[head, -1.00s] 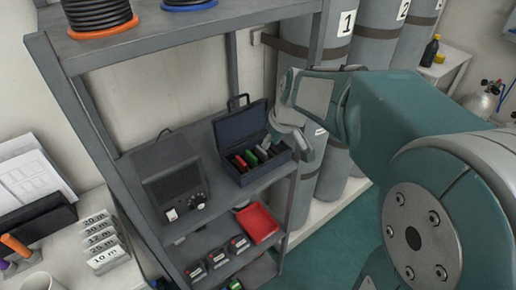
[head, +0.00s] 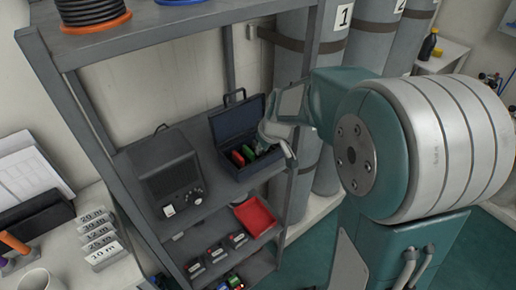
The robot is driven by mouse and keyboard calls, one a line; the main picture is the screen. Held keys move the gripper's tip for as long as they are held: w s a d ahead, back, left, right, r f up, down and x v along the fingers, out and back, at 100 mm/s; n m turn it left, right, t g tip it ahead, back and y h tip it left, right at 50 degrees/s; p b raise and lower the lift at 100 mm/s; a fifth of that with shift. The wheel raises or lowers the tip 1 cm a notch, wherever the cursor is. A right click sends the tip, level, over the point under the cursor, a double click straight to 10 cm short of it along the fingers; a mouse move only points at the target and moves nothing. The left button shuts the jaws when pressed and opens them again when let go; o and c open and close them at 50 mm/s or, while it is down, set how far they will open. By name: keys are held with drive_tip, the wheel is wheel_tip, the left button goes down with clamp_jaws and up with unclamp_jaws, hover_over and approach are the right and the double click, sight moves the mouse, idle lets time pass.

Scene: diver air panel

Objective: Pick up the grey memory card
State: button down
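An open dark blue case (head: 233,128) stands on the middle shelf with its lid up. Inside it a red card (head: 238,158) and a green card (head: 249,153) stand in slots at the left. My gripper (head: 270,145) is at the right part of the case, reaching in from the right, and covers the slots there. I cannot make out the grey memory card; the gripper hides that part of the case. The fingers are small and partly hidden, so I cannot tell whether they are open or shut, or whether they touch a card.
A dark grey box (head: 165,172) with a knob stands left of the case. A shelf post (head: 300,150) is close to my arm on the right. A red tray (head: 255,216) and several small dark boxes sit on the shelf below. Grey cylinders (head: 330,60) stand behind.

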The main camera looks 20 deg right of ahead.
idle(0.4)
drive_tip(key=shift+r, duration=0.35)
drive_tip(key=v, duration=0.3)
drive_tip(key=shift+w+a+r, duration=0.15)
drive_tip(key=shift+w+a, duration=0.05)
drive_tip(key=shift+a, duration=0.05)
drive_tip(key=s+a+r, duration=0.1)
drive_tip(key=s+r, duration=0.8)
drive_tip(key=s, duration=0.4)
drive_tip(key=shift+s+a+r, duration=0.2)
drive_tip(key=shift+a, duration=0.1)
drive_tip(key=shift+r, duration=0.4)
drive_tip(key=shift+r, duration=0.35)
drive_tip(key=shift+r, duration=0.6)
